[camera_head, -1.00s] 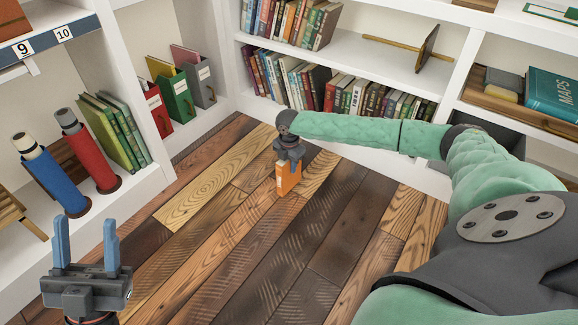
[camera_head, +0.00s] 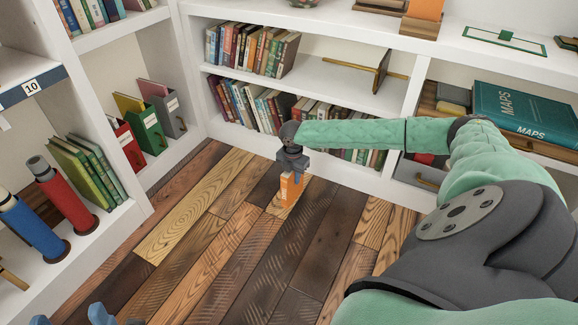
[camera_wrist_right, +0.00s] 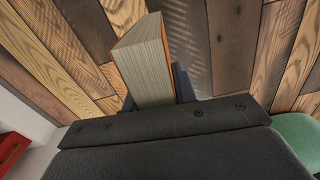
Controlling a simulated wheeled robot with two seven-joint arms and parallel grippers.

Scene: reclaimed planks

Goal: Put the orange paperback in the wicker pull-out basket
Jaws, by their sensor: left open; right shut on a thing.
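The orange paperback (camera_head: 291,188) hangs upright below my right gripper (camera_head: 292,172), which is shut on it, above the plank floor. In the right wrist view the book (camera_wrist_right: 146,62) shows its pale page block and a thin orange edge between the fingers of the right gripper (camera_wrist_right: 155,88). My left gripper (camera_head: 72,318) shows only its blue fingertips at the bottom edge, apart and empty. I cannot make out a clearly wicker basket. A grey pull-out bin (camera_head: 419,176) with a handle sits low in the right shelf, partly hidden by my right arm.
Shelves full of books stand at the back. Red, green (camera_head: 144,128) and grey file boxes stand on the left shelf, near red and blue cylinders (camera_head: 62,186). A teal MAPS book (camera_head: 525,110) lies on the right shelf. The plank floor (camera_head: 225,245) in the middle is clear.

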